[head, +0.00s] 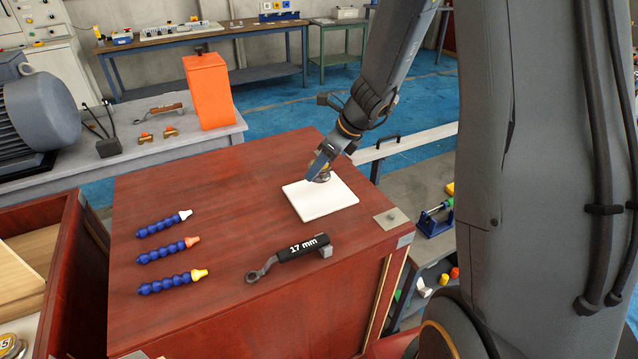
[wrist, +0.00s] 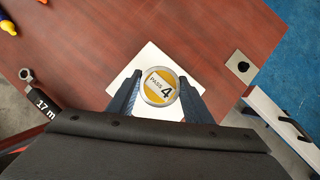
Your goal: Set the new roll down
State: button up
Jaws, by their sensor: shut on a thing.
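The new roll (wrist: 159,87) is a round piece with a silvery rim and a yellow and white face marked "PASS 4". My gripper (wrist: 160,92) is shut on it, one dark finger on each side. In the head view the roll (head: 322,178) shows small under my gripper (head: 321,170), over the back part of a white square pad (head: 325,203). The pad lies flat on the red-brown cabinet top and shows around the roll in the wrist view (wrist: 145,62). I cannot tell whether the roll touches the pad.
A 17 mm wrench (head: 290,257) lies in front of the pad. Several blue segmented hoses (head: 165,225) lie at the left of the cabinet top (head: 225,200). A metal plate (head: 391,218) sits at the right corner. An orange box (head: 208,92) stands on the bench behind.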

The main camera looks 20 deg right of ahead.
aim_at(321, 180)
jog(key=shift+f, duration=2.75)
jog(key=shift+f+b, duration=0.15)
jog(key=shift+b, duration=0.15)
jog(key=o, duration=1.5)
jog(key=shift+c, duration=0.2)
jog(key=shift+s+d+r, duration=0.1)
jog(key=shift+d+r, duration=0.05)
jog(key=shift+r, duration=0.35)
jog(key=v, duration=1.1)
jog(key=s+a+n+g+h, duration=0.1)
jog(key=s+a+n+h, duration=0.1)
jog(key=s+n, duration=0.7)
jog(key=s+a+f+n+g+h, duration=0.1)
jog(key=s+n, duration=0.8)
jog(key=n, duration=0.9)
jog(key=shift+a+f+g+h, duration=0.25)
jog(key=shift+a+g+h, duration=0.05)
jog(key=shift+a+h, duration=0.35)
